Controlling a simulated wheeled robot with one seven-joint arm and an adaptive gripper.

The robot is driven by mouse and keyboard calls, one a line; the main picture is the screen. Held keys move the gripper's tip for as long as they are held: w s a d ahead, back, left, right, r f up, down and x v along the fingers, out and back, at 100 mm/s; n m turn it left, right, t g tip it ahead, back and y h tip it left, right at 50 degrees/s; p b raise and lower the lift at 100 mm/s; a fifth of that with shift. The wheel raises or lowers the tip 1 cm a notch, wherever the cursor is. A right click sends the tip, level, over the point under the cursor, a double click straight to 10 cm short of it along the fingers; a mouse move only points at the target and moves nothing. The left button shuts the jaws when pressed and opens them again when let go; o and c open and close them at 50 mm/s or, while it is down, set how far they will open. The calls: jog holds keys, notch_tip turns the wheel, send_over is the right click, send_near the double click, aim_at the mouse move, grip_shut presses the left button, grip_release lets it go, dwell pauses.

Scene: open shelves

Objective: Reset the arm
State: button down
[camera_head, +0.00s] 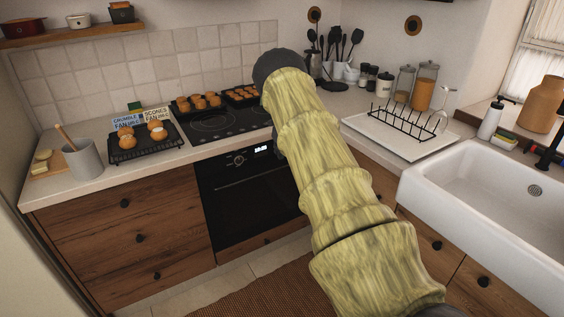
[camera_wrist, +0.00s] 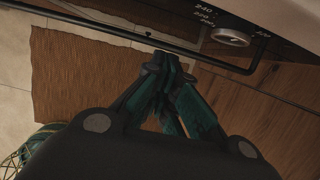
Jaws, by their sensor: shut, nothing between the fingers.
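My arm (camera_head: 345,190) crosses the middle of the head view from the lower right, rising in front of the oven and the counter. Its yellow-green, wood-like links end in a dark joint near the back edge of the stove. My gripper is hidden in the head view. In the wrist view my gripper (camera_wrist: 172,85) shows dark with green fingers, closed together and empty. Beyond the fingers lie the brown rug (camera_wrist: 75,75) and the oven front, with its knob (camera_wrist: 230,37) near the top right.
The black oven (camera_head: 250,190) and stovetop (camera_head: 225,122) stand behind my arm. Trays of baked goods (camera_head: 145,140) and a grey cup (camera_head: 83,160) are on the left counter. A dish rack (camera_head: 400,120) and white sink (camera_head: 490,200) are at right. Floor space shows at the lower left.

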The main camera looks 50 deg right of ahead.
jog(key=shift+w+d+r, duration=0.15)
jog(key=shift+w+r, duration=0.1)
jog(key=shift+r, duration=0.45)
jog(key=shift+w+d+r, duration=0.1)
jog(key=shift+w+r, duration=0.1)
jog(key=shift+r, duration=0.45)
jog(key=shift+a, duration=0.1)
